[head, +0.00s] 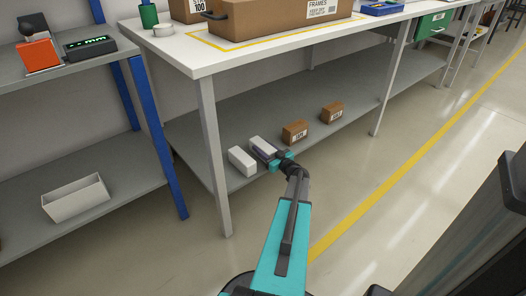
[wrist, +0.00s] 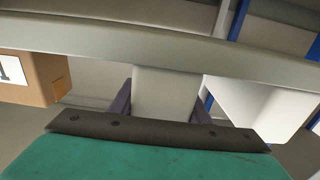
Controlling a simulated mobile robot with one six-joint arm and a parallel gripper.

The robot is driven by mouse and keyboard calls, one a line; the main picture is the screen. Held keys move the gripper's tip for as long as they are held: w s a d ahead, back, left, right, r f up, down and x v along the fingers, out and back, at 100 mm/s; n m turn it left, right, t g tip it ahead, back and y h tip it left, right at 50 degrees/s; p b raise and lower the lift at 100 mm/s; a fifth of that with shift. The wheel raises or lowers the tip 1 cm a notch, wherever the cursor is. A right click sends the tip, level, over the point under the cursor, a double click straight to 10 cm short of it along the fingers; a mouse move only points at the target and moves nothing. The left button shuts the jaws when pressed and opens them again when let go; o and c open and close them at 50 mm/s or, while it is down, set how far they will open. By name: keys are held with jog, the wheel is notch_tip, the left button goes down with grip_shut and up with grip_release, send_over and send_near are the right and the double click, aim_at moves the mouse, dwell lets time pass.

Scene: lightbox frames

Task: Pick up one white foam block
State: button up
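Two white foam blocks lie side by side on the lower shelf of the workbench in the head view, a left one (head: 242,161) and a right one (head: 262,147). My gripper (head: 271,156) is at the right block, with a dark finger along its side. In the wrist view my gripper (wrist: 165,100) has one dark finger on each side of this block (wrist: 165,92), with no clear gap. Whether the fingers press on it cannot be told. The block seems to rest on the shelf. The other white block (wrist: 262,108) stands apart at the right there.
Two brown cartons, (head: 295,132) and (head: 332,112), stand on the same shelf (head: 355,118), right of the blocks. The bench leg (head: 212,155) stands left of them; the white benchtop (head: 290,48) is overhead. An empty white bin (head: 76,203) sits on the left rack.

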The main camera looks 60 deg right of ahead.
aim_at(263, 144)
jog(key=c, duration=0.4)
jog(key=shift+c, duration=0.2)
notch_tip(263, 144, up, 10)
jog(key=p, duration=0.2)
jog(key=shift+p, duration=0.4)
